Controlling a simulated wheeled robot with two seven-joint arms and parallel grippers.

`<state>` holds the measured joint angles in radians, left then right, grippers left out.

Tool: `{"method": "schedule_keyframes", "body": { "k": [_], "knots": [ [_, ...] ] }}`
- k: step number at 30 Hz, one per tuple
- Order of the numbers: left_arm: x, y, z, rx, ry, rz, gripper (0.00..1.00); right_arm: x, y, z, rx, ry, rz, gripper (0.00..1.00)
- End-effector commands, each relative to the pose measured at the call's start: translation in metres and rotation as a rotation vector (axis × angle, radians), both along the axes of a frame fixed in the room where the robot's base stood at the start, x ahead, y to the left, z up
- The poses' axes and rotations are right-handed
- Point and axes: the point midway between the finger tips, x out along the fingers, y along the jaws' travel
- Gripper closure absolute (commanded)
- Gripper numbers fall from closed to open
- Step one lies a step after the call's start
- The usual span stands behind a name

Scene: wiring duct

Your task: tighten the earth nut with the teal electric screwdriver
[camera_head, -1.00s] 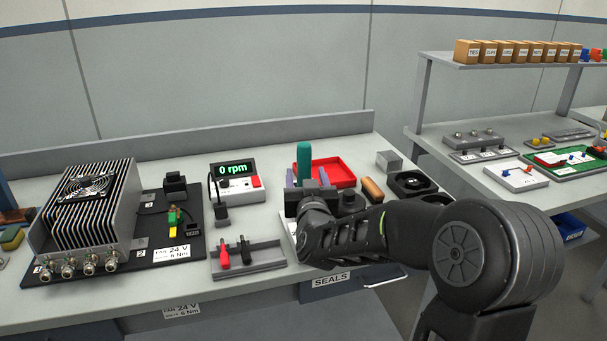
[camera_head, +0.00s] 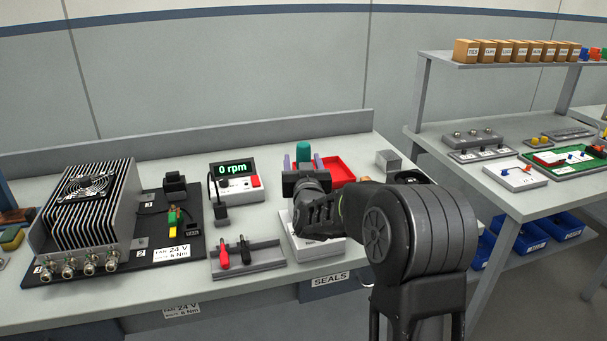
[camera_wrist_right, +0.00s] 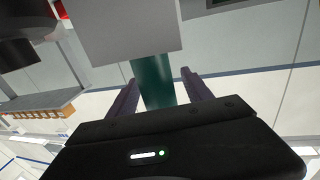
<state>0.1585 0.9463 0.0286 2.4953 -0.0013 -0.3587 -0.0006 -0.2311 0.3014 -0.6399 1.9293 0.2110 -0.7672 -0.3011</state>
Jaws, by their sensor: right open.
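The teal electric screwdriver (camera_head: 303,152) stands upright behind my right gripper (camera_head: 303,163), with only its upper part showing in the head view. The gripper's two purple-grey fingers are on either side of it. In the right wrist view the teal handle (camera_wrist_right: 152,85) lies between the two open fingers (camera_wrist_right: 160,82), with gaps beside it. The tool's lower end is hidden. The green-yellow earth lead (camera_head: 173,215) is on the black panel (camera_head: 140,260) at left; the earth nut is too small to make out. My left gripper is not in view.
A finned heat sink with a fan (camera_head: 90,210) stands on the panel. A meter reading 0 rpm (camera_head: 237,180), a grey tray with red and black leads (camera_head: 262,258) and a red bin (camera_head: 338,170) are nearby. A grey block (camera_head: 388,161) stands behind my arm.

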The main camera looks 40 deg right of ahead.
Motion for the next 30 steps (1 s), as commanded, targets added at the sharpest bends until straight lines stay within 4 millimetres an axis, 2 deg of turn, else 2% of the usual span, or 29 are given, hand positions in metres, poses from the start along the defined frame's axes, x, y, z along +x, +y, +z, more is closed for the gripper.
{"method": "schedule_keyframes", "body": {
  "k": [18,30],
  "knots": [
    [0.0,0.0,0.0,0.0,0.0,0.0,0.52,0.0008,-0.0007,0.0,0.0,0.0,0.0,0.42],
    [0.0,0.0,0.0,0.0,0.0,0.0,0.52,0.0008,-0.0007,0.0,0.0,0.0,0.0,0.75]
  ]
}}
